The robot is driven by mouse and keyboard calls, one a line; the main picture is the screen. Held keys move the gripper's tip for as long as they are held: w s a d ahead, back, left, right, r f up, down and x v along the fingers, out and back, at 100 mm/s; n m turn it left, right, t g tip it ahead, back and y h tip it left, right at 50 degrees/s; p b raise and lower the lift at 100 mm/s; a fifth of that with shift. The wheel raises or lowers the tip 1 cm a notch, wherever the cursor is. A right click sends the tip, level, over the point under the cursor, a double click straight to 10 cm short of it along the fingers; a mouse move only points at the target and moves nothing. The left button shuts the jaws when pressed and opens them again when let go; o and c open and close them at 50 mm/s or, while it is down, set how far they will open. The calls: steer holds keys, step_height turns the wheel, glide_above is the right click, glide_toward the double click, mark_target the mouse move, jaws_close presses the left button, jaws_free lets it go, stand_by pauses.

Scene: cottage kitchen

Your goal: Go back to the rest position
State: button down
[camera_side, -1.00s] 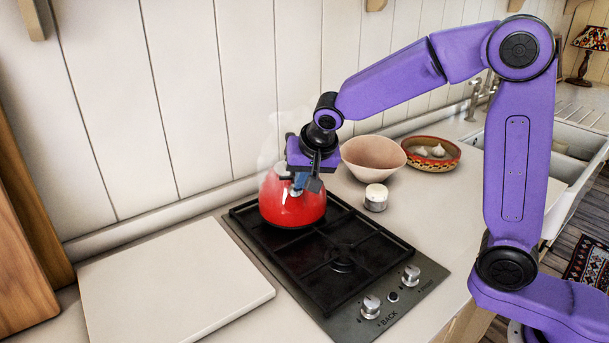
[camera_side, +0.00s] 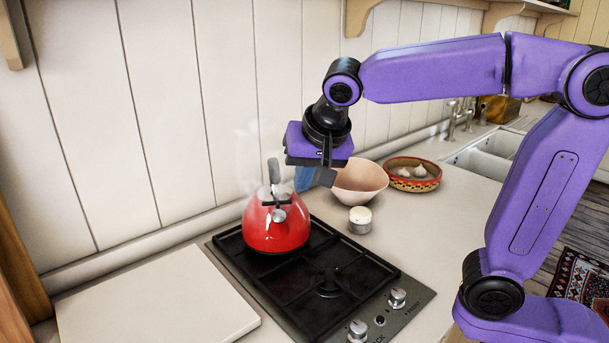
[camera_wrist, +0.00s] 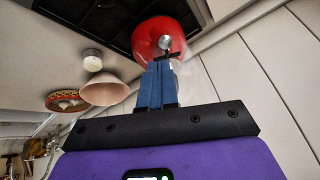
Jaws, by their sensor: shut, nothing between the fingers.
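My gripper (camera_side: 316,178) is shut and empty, raised to the right of the red kettle (camera_side: 276,226) and apart from it in the side view. The kettle stands upright on the back part of the black gas hob (camera_side: 322,318), with its dark handle up and pale steam around it. In the wrist view the blue fingertips of my gripper (camera_wrist: 157,66) are together, and the red kettle (camera_wrist: 163,32) shows beyond them.
A pinkish bowl (camera_side: 358,184) stands behind my gripper. A patterned dish with garlic (camera_side: 412,186) and a small white-topped jar (camera_side: 360,220) stand to the right. A pale board (camera_side: 150,310) lies left of the hob. The panelled wall (camera_side: 180,110) is close behind.

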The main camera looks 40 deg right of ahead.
steer(key=shift+s, duration=0.1)
stand_by(0.3)
steer(key=s+d+f+n+g, duration=0.2)
steer(key=s+d+f+n, duration=0.1)
steer(key=s+n, duration=0.3)
steer(key=s+d+f+n+g+y, duration=0.1)
steer(key=s+d+f+n, duration=0.3)
steer(key=s, duration=0.7)
steer(key=s+d+f+n+g, duration=0.2)
steer(key=s+d+f+n, duration=0.1)
steer(key=s+f+n, duration=0.3)
steer(key=s+n, duration=0.2)
steer(key=shift+s+d+f+g, duration=0.3)
steer(key=shift+d+f, duration=0.05)
steer(key=shift+d, duration=0.05)
stand_by(0.8)
